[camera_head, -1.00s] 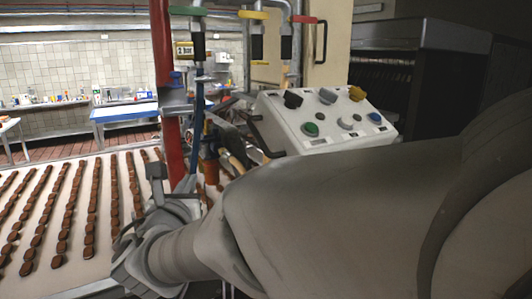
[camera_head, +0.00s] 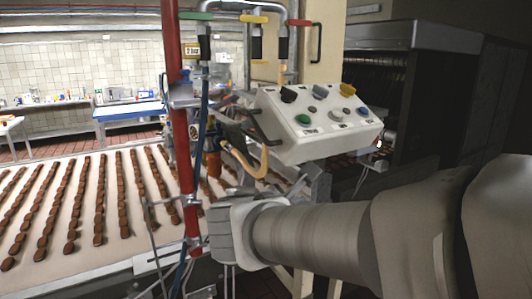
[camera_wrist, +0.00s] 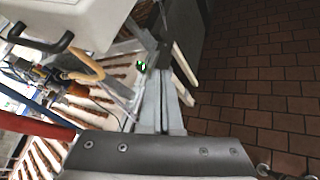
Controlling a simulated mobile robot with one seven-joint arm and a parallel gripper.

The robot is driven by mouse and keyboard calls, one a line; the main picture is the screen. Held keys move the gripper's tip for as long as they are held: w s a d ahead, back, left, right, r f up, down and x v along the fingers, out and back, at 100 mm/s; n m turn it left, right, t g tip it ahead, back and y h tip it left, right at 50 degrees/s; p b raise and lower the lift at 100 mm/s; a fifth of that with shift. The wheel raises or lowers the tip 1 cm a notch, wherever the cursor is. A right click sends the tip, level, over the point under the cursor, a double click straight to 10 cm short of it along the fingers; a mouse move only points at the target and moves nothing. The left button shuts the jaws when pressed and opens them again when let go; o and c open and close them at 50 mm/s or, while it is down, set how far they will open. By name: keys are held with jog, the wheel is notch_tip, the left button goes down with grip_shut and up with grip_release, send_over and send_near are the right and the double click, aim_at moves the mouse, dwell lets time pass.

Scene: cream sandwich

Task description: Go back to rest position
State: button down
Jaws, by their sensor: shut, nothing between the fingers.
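My gripper (camera_wrist: 164,85) shows in the wrist view with its two grey fingers together and nothing between them. Brown-tiled floor lies to its right and the conveyor frame to its left. In the head view my grey arm reaches in from the right, and its wrist end is in front of the conveyor's near edge, below the control panel (camera_head: 318,122). The fingertips are hard to make out in that view. The panel is a white box with coloured knobs; its underside and black handle also show at the upper left of the wrist view.
A conveyor (camera_head: 112,246) with rows of brown biscuits fills the left. A red post (camera_head: 177,110), hoses and valves stand close to my wrist. A dark machine (camera_head: 408,75) is at the back right. Tiled floor (camera_wrist: 262,85) is open at right in the wrist view.

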jog(key=s+d+f+m+g, duration=0.3)
jog(key=s+d+m, duration=0.2)
jog(key=d+m, duration=0.15)
jog(key=s+f+m+g+y, duration=0.1)
jog(key=s+f+m+y, duration=0.1)
jog(key=s+m, duration=0.4)
jog(key=s+d+f+m+g+y, duration=0.1)
jog(key=s+f+m+g+y, duration=0.1)
jog(key=s+m, duration=0.5)
jog(key=f+m+y, duration=0.1)
jog(key=m+y, duration=0.1)
jog(key=m, duration=0.1)
jog(key=shift+s+m+g, duration=0.3)
jog(key=shift+m, duration=0.05)
jog(key=c, duration=1.6)
grip_release()
jog(key=shift+d, duration=0.1)
